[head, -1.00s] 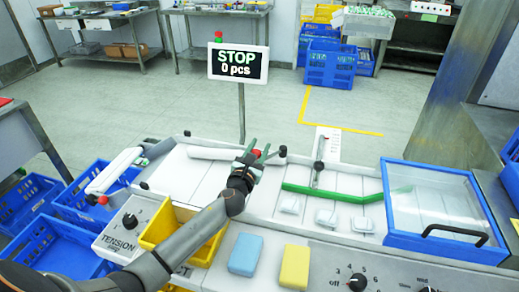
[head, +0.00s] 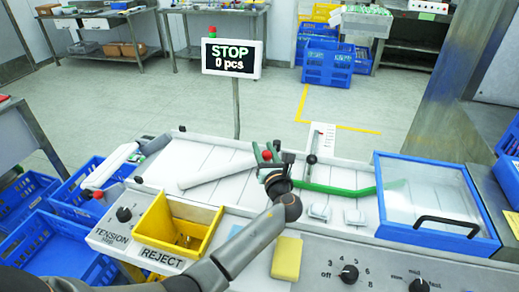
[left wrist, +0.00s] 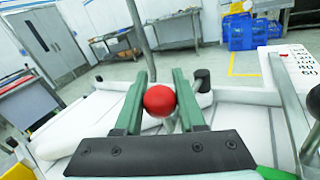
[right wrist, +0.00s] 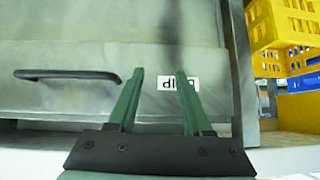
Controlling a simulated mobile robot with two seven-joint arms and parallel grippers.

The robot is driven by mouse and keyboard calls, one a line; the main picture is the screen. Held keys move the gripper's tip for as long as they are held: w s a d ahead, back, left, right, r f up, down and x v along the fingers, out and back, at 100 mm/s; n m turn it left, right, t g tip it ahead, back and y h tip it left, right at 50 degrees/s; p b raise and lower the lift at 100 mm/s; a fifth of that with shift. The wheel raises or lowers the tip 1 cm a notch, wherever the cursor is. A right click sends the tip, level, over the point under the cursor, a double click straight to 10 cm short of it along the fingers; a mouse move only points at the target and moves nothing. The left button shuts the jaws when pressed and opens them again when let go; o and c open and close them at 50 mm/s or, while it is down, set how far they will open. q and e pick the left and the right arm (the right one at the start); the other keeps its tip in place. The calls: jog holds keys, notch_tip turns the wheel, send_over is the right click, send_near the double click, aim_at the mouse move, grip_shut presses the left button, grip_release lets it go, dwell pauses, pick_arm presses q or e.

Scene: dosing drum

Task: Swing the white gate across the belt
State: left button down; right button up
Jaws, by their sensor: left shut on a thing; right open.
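The white gate (head: 217,172) is a long bar lying slantwise over the left part of the pale belt (head: 165,170) in the head view. A red ball knob (head: 266,156) is at its right, far end. My left gripper (head: 268,155) is shut on that knob. In the left wrist view the red knob (left wrist: 160,101) sits between the two green fingers. My right gripper (right wrist: 157,100) is open and empty in the right wrist view, in front of a grey metal panel; it is not in the head view.
A green guide rail (head: 335,189) and white pieces (head: 319,211) lie right of my left gripper. A blue-framed clear cover (head: 378,190) stands at the right. A yellow reject bin (head: 213,230) and a yellow block (head: 286,258) are in front. The display (head: 231,57) reads STOP, 0 pcs.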

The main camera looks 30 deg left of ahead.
pick_arm(q)
jog(key=shift+d+n+g+y, duration=0.3)
jog(key=shift+n+g+y, duration=0.2)
jog(key=shift+y, duration=0.1)
pick_arm(e)
jog(key=shift+f, duration=0.35)
pick_arm(q)
jog(key=c, duration=0.5)
grip_release()
pick_arm(e)
jog(key=shift+d, duration=0.1)
